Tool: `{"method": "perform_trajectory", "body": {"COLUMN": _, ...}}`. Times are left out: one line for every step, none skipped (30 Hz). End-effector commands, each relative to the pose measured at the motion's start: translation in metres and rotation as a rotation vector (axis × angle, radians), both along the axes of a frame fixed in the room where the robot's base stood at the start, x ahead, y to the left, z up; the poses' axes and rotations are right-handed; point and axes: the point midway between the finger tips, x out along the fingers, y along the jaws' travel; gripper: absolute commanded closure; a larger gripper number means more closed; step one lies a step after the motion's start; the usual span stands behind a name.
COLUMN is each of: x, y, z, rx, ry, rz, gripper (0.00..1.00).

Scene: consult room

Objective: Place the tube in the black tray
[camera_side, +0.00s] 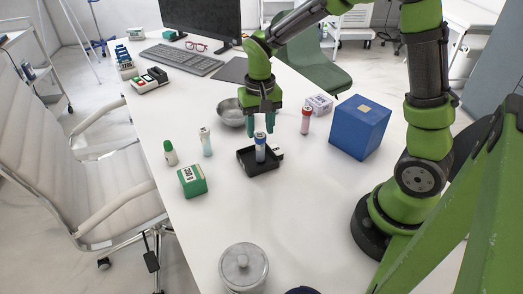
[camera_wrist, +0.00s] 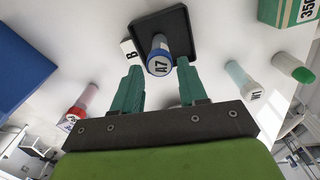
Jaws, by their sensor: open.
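A tube with a blue cap (camera_side: 260,149), labelled A7, stands upright in the black tray (camera_side: 263,171) in the side view. In the wrist view I look down on the cap of the tube (camera_wrist: 158,63), with the black tray (camera_wrist: 152,22) behind it. My gripper (camera_side: 258,130) is open just above the tray, with its fingers around the top of the tube. In the wrist view the fingers of my gripper (camera_wrist: 159,66) are on either side of the cap, with gaps between. The tube's foot is hidden in the wrist view.
A red-capped tube (camera_side: 306,120) and a pale tube (camera_side: 206,142) stand at either side. A green-capped bottle (camera_side: 170,153), green box (camera_side: 193,181), metal bowl (camera_side: 231,113) and blue box (camera_side: 360,127) are nearby. A small card marked B (camera_wrist: 129,50) is beside the tray.

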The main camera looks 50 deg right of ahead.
Motion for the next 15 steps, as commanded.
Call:
{"method": "perform_trajectory", "body": {"x": 0.001, "y": 0.000, "z": 0.011, "rx": 0.000, "ry": -0.006, "rz": 0.001, "gripper": 0.58}}
{"method": "perform_trajectory", "body": {"x": 0.000, "y": 0.000, "z": 0.016, "rx": 0.000, "ry": -0.005, "rz": 0.000, "gripper": 0.58}}
{"method": "perform_trajectory", "body": {"x": 0.000, "y": 0.000, "z": 0.022, "rx": 0.000, "ry": -0.004, "rz": 0.000, "gripper": 0.58}}
{"method": "perform_trajectory", "body": {"x": 0.001, "y": 0.000, "z": 0.026, "rx": 0.000, "ry": -0.004, "rz": 0.000, "gripper": 0.58}}
{"method": "perform_trajectory", "body": {"x": 0.001, "y": 0.000, "z": 0.030, "rx": -0.001, "ry": -0.003, "rz": 0.000, "gripper": 0.58}}
{"method": "perform_trajectory", "body": {"x": 0.000, "y": 0.000, "z": 0.034, "rx": 0.000, "ry": -0.002, "rz": 0.001, "gripper": 0.58}}
{"method": "perform_trajectory", "body": {"x": 0.000, "y": 0.000, "z": 0.036, "rx": -0.001, "ry": -0.001, "rz": 0.001, "gripper": 0.58}}
{"method": "perform_trajectory", "body": {"x": 0.000, "y": 0.000, "z": 0.038, "rx": 0.000, "ry": -0.001, "rz": 0.001, "gripper": 0.58}}
{"method": "perform_trajectory", "body": {"x": -0.001, "y": 0.000, "z": 0.041, "rx": 0.001, "ry": -0.004, "rz": 0.001, "gripper": 0.58}}
{"method": "perform_trajectory", "body": {"x": -0.002, "y": 0.001, "z": 0.044, "rx": 0.003, "ry": -0.010, "rz": 0.003, "gripper": 0.58}}
{"method": "perform_trajectory", "body": {"x": -0.004, "y": 0.001, "z": 0.048, "rx": 0.005, "ry": -0.019, "rz": 0.006, "gripper": 0.58}}
{"method": "perform_trajectory", "body": {"x": -0.007, "y": 0.002, "z": 0.055, "rx": 0.009, "ry": -0.039, "rz": 0.013, "gripper": 0.58}}
{"method": "perform_trajectory", "body": {"x": -0.011, "y": 0.004, "z": 0.060, "rx": 0.014, "ry": -0.057, "rz": 0.020, "gripper": 0.58}}
{"method": "perform_trajectory", "body": {"x": -0.015, "y": 0.005, "z": 0.067, "rx": 0.020, "ry": -0.080, "rz": 0.027, "gripper": 0.58}}
{"method": "perform_trajectory", "body": {"x": -0.022, "y": 0.007, "z": 0.077, "rx": 0.028, "ry": -0.116, "rz": 0.040, "gripper": 0.58}}
